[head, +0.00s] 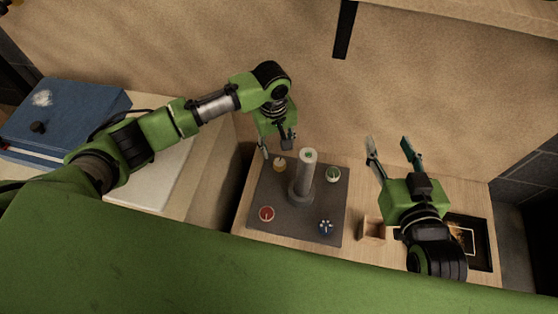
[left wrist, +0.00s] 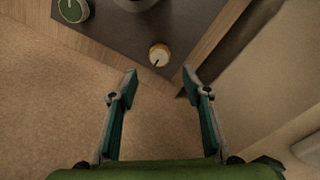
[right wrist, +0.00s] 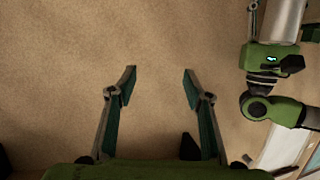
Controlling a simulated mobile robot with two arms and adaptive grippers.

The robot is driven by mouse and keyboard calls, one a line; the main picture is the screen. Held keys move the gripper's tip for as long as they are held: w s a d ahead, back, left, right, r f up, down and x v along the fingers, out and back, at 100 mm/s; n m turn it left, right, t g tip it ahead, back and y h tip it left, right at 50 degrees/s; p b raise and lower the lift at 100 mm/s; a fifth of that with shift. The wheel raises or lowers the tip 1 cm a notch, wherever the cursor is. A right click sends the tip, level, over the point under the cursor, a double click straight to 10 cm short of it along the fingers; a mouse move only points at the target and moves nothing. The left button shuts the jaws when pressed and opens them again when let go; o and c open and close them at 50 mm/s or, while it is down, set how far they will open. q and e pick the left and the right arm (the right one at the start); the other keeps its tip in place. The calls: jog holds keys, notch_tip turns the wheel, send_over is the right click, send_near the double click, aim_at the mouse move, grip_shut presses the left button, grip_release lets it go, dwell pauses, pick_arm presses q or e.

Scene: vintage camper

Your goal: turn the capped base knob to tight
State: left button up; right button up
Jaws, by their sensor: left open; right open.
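A dark grey base plate (head: 284,229) lies on the wooden counter with a grey upright column (head: 307,177) in its middle. Round it sit a cream-topped knob with a tan side (head: 279,163), a green knob (head: 333,175), a red knob (head: 267,214) and a blue lobed knob (head: 326,228). I cannot tell for sure which one is the capped knob. In the left wrist view the cream-topped knob (left wrist: 159,54) shows a dark pointer line. My left gripper (head: 277,148) is open and empty, its fingertips close to that knob and apart from it. My right gripper (head: 389,145) is open and empty, right of the plate.
A small wooden box (head: 373,228) stands right of the plate. A dark framed item (head: 472,241) lies at the counter's right. A blue case (head: 62,112) rests on the pale surface at left. A brown wall is behind the counter.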

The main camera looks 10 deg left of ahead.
pick_arm(q)
jog(key=b, duration=0.2)
send_over(279, 162)
notch_tip(279, 162, down, 5)
jog(key=shift+s+a+r, duration=0.1)
jog(key=shift+r, duration=0.1)
notch_tip(279, 162, down, 4)
jog(key=shift+r+b, duration=0.2)
jog(key=shift+b, duration=0.45)
jog(key=shift+f, duration=0.15)
pick_arm(e)
notch_tip(279, 162, up, 18)
jog(key=s+a+t+y, duration=0.1)
jog(key=s+t+y, duration=0.1)
jog(key=t, duration=0.7)
jog(key=shift+a+t+y, duration=0.3)
jog(key=shift+a+y, duration=0.1)
jog(key=shift+y, duration=0.3)
pick_arm(q)
jog(key=shift+c, duration=0.3)
jog(key=c, duration=1)
